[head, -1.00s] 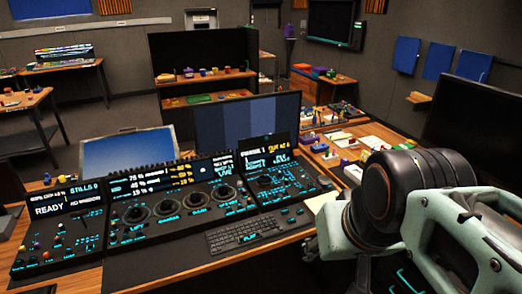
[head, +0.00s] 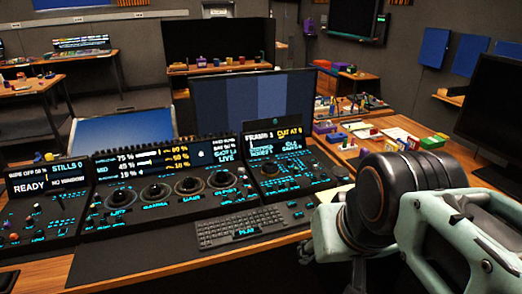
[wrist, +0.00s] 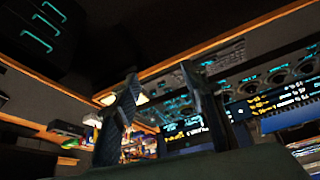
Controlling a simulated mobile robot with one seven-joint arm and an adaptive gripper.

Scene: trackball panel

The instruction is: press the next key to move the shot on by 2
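The control panel (head: 150,215) lies on the desk in the head view, with several black trackballs (head: 190,185) in rings, cyan-lit keys and lit displays. Its left display (head: 45,178) shows "READY". The right section (head: 270,170) has its own display and a smaller ball. Key labels are too small to single out the task's key. My gripper (wrist: 160,75) shows in the wrist view with its two fingers apart and nothing between them. The panel appears beyond the fingers, tilted and apart from them.
Small coloured objects (head: 350,128) cover the side desk at right. A large dark screen (head: 490,105) stands at far right. The wooden desk edge (head: 190,255) runs in front.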

